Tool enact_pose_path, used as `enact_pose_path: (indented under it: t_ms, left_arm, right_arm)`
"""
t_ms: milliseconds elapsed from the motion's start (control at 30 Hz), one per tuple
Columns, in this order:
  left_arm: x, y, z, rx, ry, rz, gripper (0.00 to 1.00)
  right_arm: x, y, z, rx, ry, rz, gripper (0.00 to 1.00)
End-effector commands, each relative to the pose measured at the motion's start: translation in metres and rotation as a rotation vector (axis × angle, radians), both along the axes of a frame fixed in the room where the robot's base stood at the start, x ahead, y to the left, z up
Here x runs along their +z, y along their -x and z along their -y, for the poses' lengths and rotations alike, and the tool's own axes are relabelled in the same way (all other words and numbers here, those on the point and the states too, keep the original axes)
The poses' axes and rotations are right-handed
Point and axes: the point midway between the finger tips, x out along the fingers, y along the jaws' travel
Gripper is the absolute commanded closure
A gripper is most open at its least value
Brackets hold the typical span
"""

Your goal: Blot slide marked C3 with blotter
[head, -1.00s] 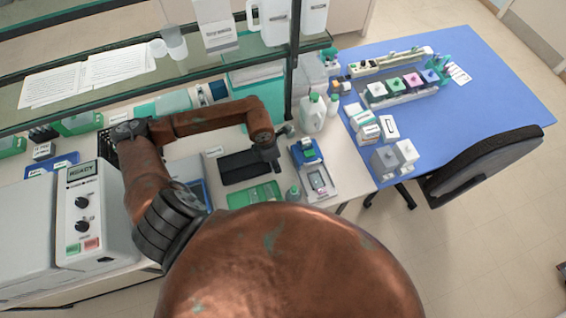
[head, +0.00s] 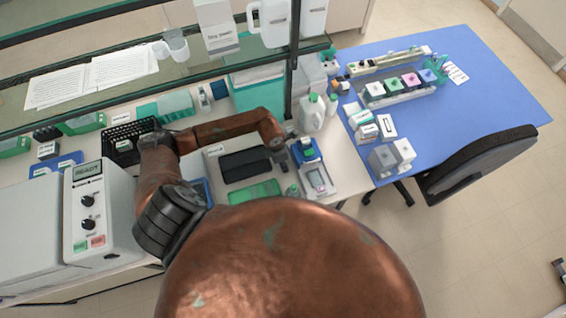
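My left arm comes in from the left and bends over the bench. Its gripper (head: 284,158) points down between a black tray and a small blue and green block (head: 306,149), close to the block's left side. The fingers are too small to tell whether they are open or shut or touching it. The block may be the blotter. It sits at the back of a pale tray (head: 330,190). A small slide-like piece (head: 318,179) lies on a pad in that tray, in front of the block. No C3 mark is readable. My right gripper is not in view.
The black tray (head: 245,165) and a green mat (head: 255,190) lie left of the gripper. A small bottle (head: 293,192) stands left of the pale tray; white jugs (head: 312,114) stand behind. A shelf post (head: 291,80) rises behind the forearm. A blue table (head: 480,110) is at right.

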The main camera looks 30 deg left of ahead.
Motion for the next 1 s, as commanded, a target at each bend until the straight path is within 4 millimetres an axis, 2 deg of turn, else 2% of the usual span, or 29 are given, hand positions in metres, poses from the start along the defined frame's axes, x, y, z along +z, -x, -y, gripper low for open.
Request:
enact_pose_path:
  t_ms: [133,167,400,767,1000]
  left_arm:
    - [-0.005,0.000,0.000,0.000,0.000,0.000,0.85]
    - [-0.004,0.000,0.000,0.000,0.000,0.000,0.65]
    - [-0.003,0.000,0.000,0.001,0.000,0.000,0.50]
    - [-0.002,0.001,0.001,0.001,0.002,-0.002,0.50]
    - [0.032,0.005,-0.004,-0.003,-0.003,0.004,0.50]
  right_arm:
    - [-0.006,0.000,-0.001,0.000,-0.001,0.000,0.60]
    - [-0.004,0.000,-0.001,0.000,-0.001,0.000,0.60]
    - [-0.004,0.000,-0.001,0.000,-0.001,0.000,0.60]
    - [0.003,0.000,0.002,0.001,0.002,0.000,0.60]
    - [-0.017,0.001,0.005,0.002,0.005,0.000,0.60]
